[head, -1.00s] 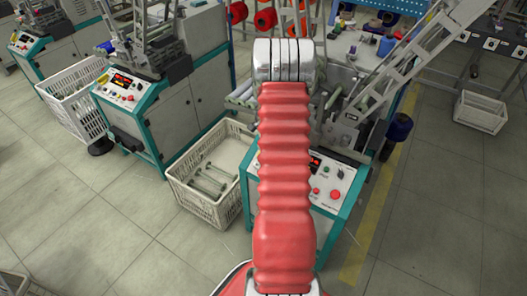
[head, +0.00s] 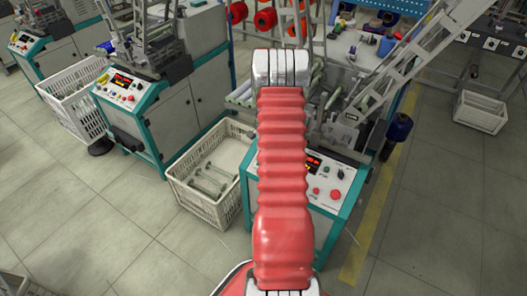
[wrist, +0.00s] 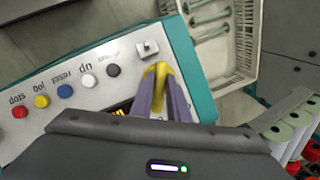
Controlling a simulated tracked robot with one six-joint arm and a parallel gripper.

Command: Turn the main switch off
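The control panel (wrist: 75,95) of the near machine shows upside down in the wrist view. In the head view my red arm hides the gripper and part of the panel (head: 327,184).
Red, yellow, blue, white and black controls line the panel, including the red stop button (wrist: 20,111). A white crate (head: 198,203) with spindles stands left of the machine. A slanted metal frame (head: 405,65) rises at its right. Open floor lies in front.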

